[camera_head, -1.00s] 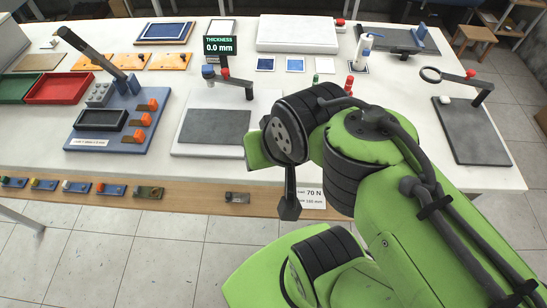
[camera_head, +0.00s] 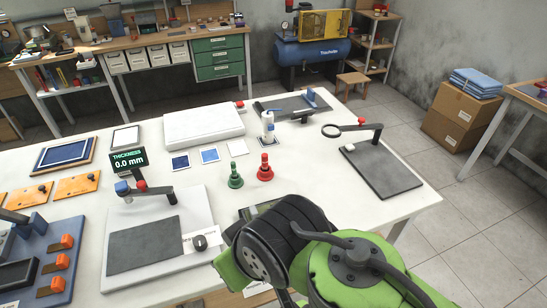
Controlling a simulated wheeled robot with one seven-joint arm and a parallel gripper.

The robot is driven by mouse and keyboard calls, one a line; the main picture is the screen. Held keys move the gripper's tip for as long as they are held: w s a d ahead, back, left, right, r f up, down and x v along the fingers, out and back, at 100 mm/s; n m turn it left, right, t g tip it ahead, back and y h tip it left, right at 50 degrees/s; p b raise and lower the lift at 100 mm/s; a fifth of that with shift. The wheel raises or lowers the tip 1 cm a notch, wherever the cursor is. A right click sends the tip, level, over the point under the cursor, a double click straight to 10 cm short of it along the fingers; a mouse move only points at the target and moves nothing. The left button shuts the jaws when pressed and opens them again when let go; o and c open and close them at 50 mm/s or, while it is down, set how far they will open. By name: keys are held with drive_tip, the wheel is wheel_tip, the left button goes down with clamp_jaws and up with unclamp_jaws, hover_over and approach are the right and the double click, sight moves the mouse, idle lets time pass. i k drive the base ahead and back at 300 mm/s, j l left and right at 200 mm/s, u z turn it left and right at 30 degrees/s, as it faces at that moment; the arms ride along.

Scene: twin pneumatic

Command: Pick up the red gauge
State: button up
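The red gauge (camera_head: 265,168) stands upright on the white table (camera_head: 330,215), a red peg-like piece with a wide base and a knob on top. A similar green gauge (camera_head: 235,177) stands just to its left, with a small gap between them. My green and black arm is at the lower middle, nearer the camera than the red gauge and apart from it in the picture. My gripper's fingers do not show, so what it holds cannot be seen.
A white plate with a grey pad (camera_head: 143,244) and a thickness display (camera_head: 128,158) lie to the left. A magnifier stand (camera_head: 381,168) is at right. The table between the gauges and the magnifier is clear.

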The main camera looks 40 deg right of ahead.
sight(265, 162)
drive_tip(key=z, duration=1.1)
